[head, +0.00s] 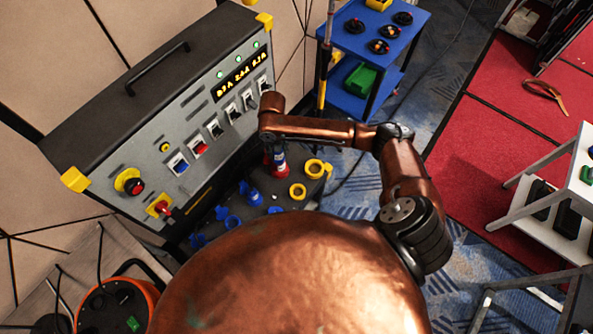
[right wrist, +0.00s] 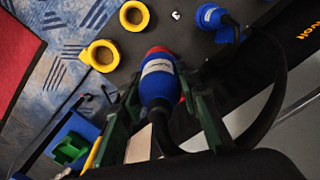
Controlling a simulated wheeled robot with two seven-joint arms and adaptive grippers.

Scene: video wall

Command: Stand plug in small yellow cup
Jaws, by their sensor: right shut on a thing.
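My right gripper (head: 278,150) is shut on a blue plug with a red end and a pale label band (head: 280,161). In the right wrist view the plug (right wrist: 158,82) sits between the two dark green fingers (right wrist: 160,92), its red end pointing away from the wrist, toward the dark tabletop. Two yellow cups stand to the right of the plug in the head view. The nearer one (head: 297,191) looks smaller; the farther one (head: 314,168) has a side handle. Both also show in the right wrist view, the small one (right wrist: 134,16) and the handled one (right wrist: 100,55). My left gripper is out of view.
Several blue plugs and fittings (head: 233,222) lie on the left part of the dark tabletop (head: 275,207). The grey control panel (head: 205,120) rises behind it. A blue cart (head: 375,45) stands beyond; carpet lies to the right.

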